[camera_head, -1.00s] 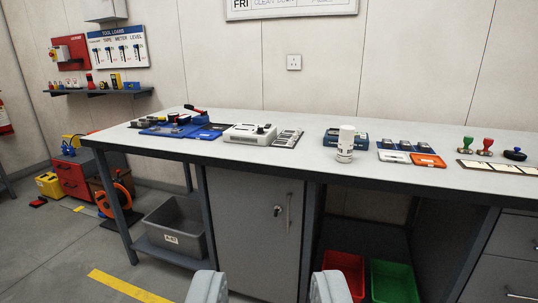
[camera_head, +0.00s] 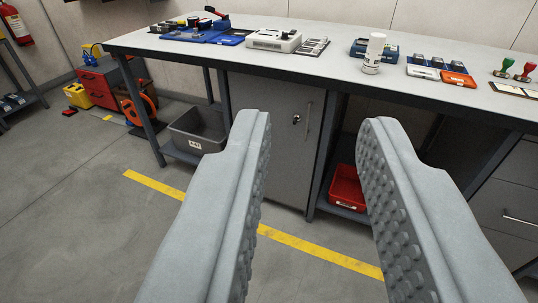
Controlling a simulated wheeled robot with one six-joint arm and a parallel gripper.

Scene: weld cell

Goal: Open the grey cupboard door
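The grey cupboard door (camera_head: 275,118) is under the workbench, left of the middle, and looks shut. A slim vertical handle (camera_head: 308,119) runs near its right edge, with a small round lock (camera_head: 296,119) holding a key beside it. My gripper (camera_head: 315,130) is open and empty, its two ridged grey fingers spread wide. In the picture the handle and lock lie between the fingertips, but the door stands farther off and nothing touches it. The left finger covers part of the door's left side.
The workbench top (camera_head: 350,68) overhangs the cupboard. A grey bin (camera_head: 197,133) stands on the shelf to the left, and a red bin (camera_head: 346,187) to the right. A yellow floor line (camera_head: 320,252) crosses in front. The floor before the door looks clear.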

